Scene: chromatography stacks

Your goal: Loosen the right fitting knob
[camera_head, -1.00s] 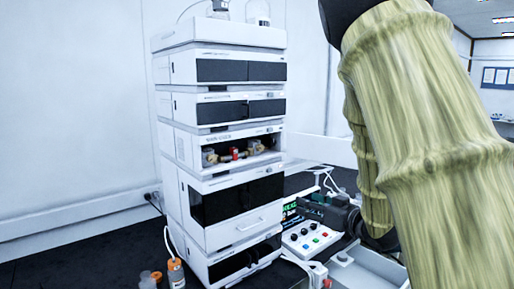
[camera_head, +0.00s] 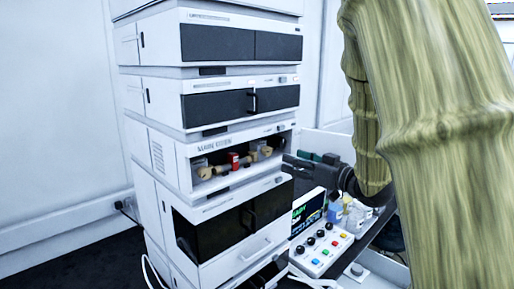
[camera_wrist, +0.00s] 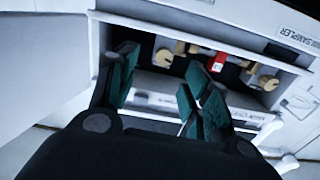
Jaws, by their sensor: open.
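In the head view, a recessed bay in the instrument stack holds a left brass fitting knob (camera_head: 205,172), a red part (camera_head: 233,160) and a right brass fitting knob (camera_head: 266,152). My gripper (camera_head: 300,168) is right of the bay, small and dark, partly hidden beside my arm. In the wrist view, my gripper (camera_wrist: 162,58) has its dark green fingers spread and empty. One brass knob (camera_wrist: 165,56) shows between the fingertips, beyond them. The red part (camera_wrist: 218,62) and another brass knob (camera_wrist: 268,82) are right of the fingers. I see no contact.
The stack's upper module (camera_head: 240,100) is closed above the bay, and a dark-fronted module (camera_head: 225,222) is below. A button panel (camera_head: 322,249) and a lit screen (camera_head: 308,210) stand right of the stack. Small bottles (camera_head: 350,213) stand behind the panel.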

